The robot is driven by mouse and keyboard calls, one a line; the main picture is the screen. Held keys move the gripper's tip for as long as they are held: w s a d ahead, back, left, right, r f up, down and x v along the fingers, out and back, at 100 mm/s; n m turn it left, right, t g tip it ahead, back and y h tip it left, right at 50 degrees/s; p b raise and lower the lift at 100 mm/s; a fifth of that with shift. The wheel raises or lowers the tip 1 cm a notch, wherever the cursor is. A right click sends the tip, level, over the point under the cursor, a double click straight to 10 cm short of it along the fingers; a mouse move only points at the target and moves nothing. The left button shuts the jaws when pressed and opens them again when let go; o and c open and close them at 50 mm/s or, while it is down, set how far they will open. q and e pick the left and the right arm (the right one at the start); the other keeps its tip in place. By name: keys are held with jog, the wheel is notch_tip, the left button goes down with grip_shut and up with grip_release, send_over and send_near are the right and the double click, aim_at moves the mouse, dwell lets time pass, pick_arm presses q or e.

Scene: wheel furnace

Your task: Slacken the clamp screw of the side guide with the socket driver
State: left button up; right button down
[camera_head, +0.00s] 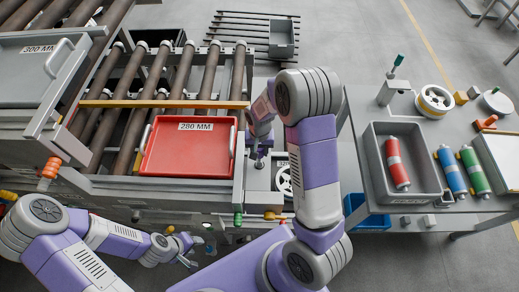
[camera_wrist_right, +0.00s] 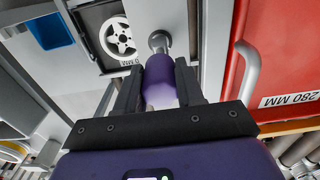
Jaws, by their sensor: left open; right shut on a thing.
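My right gripper (camera_wrist_right: 159,92) is shut on the socket driver, gripping its purple handle (camera_wrist_right: 158,72). The driver's silver socket end (camera_wrist_right: 159,41) points down at the grey frame, between the red tray and the white handwheel. In the head view my right gripper (camera_head: 260,140) is just right of the red tray, with the driver's metal end (camera_head: 259,162) below it. The clamp screw itself is hidden; I cannot tell whether the socket sits on it. The side guide seems to be the yellow bar (camera_head: 165,104) across the rollers. My left gripper (camera_head: 190,250) is open and empty at lower left.
A red tray (camera_head: 187,174) marked 280 MM lies on the roller bed; a grey tray (camera_head: 30,75) marked 300 MM is at left. A white handwheel (camera_head: 285,181) is close to the right gripper. The right bench carries a grey bin (camera_head: 424,186) and several coloured cylinders.

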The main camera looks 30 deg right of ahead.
jog(key=shift+f, duration=0.2)
jog(key=c, duration=0.6)
grip_release()
notch_tip(320, 180, up, 8)
jog(key=shift+f, duration=0.2)
